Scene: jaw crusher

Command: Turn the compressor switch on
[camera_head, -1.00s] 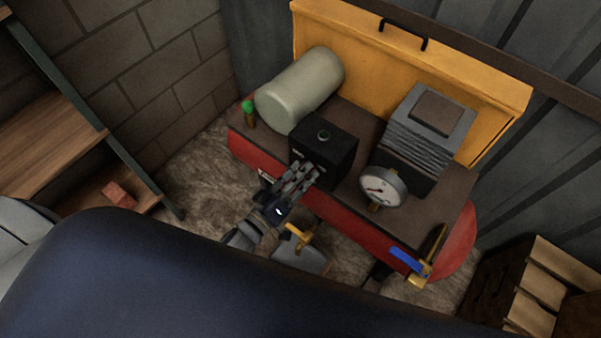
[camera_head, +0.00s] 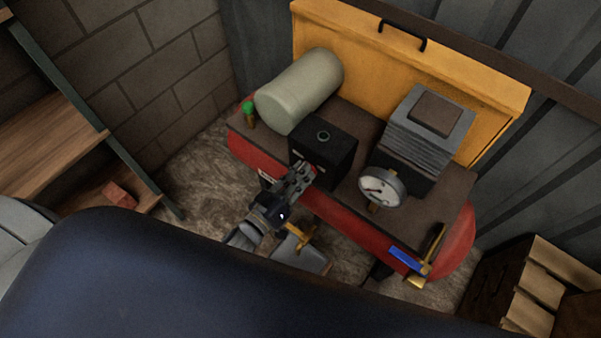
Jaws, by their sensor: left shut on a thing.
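The compressor (camera_head: 335,208) has a red tank and a dark top plate. The black switch box (camera_head: 339,160) stands on the plate, with a small round knob (camera_head: 323,135) on its top. My left gripper (camera_head: 303,172) is at the lower left of the box's front face. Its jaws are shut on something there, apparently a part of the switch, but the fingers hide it. Pale marks show on the box face just above the fingers. My right gripper is out of view.
A grey cylinder (camera_head: 300,88), a green-topped fitting (camera_head: 248,112), a gauge (camera_head: 381,187) and a finned block (camera_head: 430,130) surround the box. A blue-handled valve (camera_head: 408,260) is at the lower right. A yellow panel (camera_head: 400,65) stands behind. Wooden shelves are at left.

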